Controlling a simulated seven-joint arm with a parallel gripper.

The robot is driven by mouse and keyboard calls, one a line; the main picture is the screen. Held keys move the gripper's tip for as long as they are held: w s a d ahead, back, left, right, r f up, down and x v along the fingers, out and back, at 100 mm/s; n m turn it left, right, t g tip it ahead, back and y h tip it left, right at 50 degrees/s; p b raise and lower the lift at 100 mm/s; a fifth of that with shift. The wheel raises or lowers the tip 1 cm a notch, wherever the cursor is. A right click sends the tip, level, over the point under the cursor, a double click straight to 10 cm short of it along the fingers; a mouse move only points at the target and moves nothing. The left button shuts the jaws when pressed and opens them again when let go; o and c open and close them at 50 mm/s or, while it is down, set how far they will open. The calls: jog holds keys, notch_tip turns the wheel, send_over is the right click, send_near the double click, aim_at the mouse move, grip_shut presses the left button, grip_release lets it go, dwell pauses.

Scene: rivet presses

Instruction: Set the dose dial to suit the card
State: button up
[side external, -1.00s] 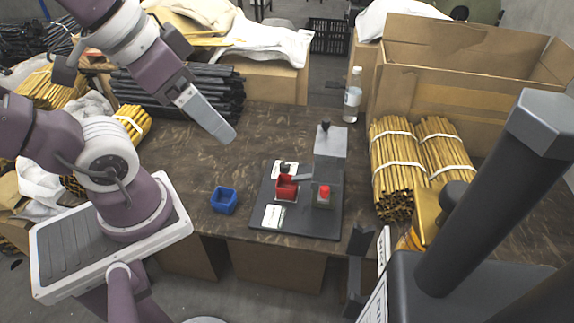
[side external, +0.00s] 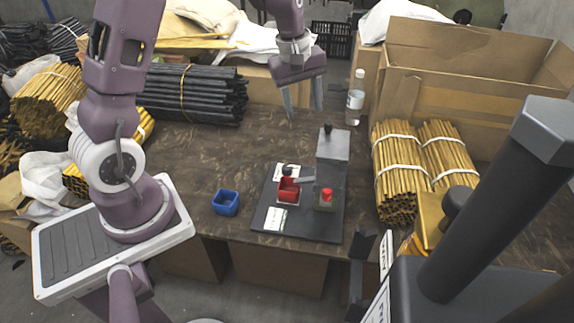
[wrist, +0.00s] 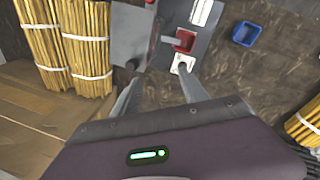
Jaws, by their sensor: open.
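A grey press (side external: 331,165) stands on a dark base plate (side external: 300,230). It has a black knob on top and a red button on its front. A small black knob (side external: 287,170), seemingly the dose dial, sits behind a red bin (side external: 287,190) on the plate. In the wrist view a white plate (wrist: 184,61) lies there, its markings unreadable. A white card (side external: 273,219) lies at the plate's front left and shows in the wrist view (wrist: 201,12); its writing is too small to read. My gripper (side external: 304,112) is open and empty, above the table behind the press.
A blue bin (side external: 225,202) stands left of the plate. Black rods (side external: 195,95) lie at the back left. A large dark machine (side external: 480,220) fills the right foreground.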

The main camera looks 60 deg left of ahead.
jog(key=w+a+f+n, duration=0.2)
jog(key=a+f+n, duration=0.15)
jog(key=f, duration=0.45)
jog(key=n+g, duration=0.2)
jog(key=n, duration=0.1)
send_over(287, 167)
notch_tip(287, 167, down, 12)
jog(key=shift+w+r, duration=0.1)
jog(key=shift+r, duration=0.15)
notch_tip(287, 167, down, 8)
jog(key=shift+r, duration=0.2)
jog(key=shift+c, duration=0.4)
grip_shut()
